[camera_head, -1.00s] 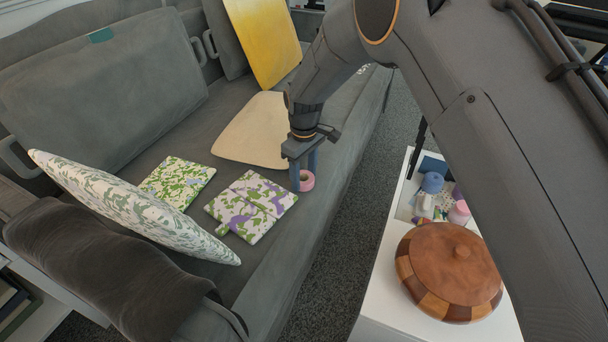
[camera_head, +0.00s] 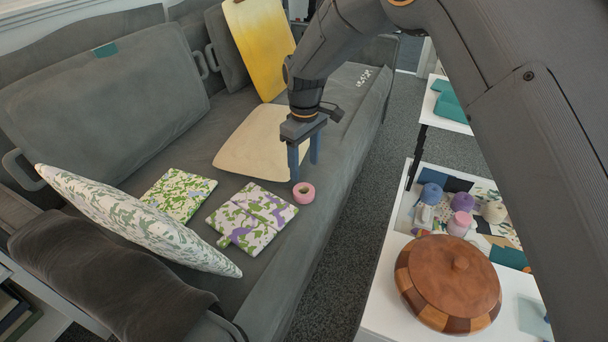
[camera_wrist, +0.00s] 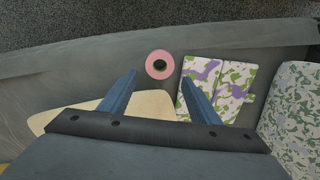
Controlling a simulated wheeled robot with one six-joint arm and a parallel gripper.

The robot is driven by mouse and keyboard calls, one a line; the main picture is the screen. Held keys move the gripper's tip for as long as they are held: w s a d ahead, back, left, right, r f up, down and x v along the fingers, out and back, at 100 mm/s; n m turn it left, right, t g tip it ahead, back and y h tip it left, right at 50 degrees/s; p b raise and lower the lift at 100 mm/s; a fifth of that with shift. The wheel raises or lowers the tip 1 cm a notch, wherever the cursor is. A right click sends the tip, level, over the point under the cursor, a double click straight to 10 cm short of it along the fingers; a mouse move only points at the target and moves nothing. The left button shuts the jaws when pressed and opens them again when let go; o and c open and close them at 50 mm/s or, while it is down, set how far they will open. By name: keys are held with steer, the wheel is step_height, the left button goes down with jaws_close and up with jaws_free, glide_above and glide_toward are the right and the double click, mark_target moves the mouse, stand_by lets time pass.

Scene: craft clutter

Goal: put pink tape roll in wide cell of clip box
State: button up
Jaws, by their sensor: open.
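The pink tape roll (camera_head: 303,193) lies flat on the grey sofa seat, just right of a floral-patterned notebook. In the wrist view the pink tape roll (camera_wrist: 159,65) is beyond the fingertips, roughly between them and a little toward the top. My gripper (camera_head: 304,162) is open and empty, pointing down above the seat, behind the roll and apart from it. Its two blue fingers (camera_wrist: 157,98) are spread wide in the wrist view. I cannot make out a clip box in either view.
The patterned notebook (camera_head: 251,216) and a second one (camera_head: 179,194) lie on the sofa seat (camera_head: 300,240). A cream board (camera_head: 250,143) lies behind. A leafy cushion (camera_head: 135,222) leans at left. A white table (camera_head: 385,305) at right bears a wooden lidded bowl (camera_head: 447,280) and yarn balls.

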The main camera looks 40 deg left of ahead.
step_height(320, 180, up, 2)
steer(key=shift+r, duration=0.2)
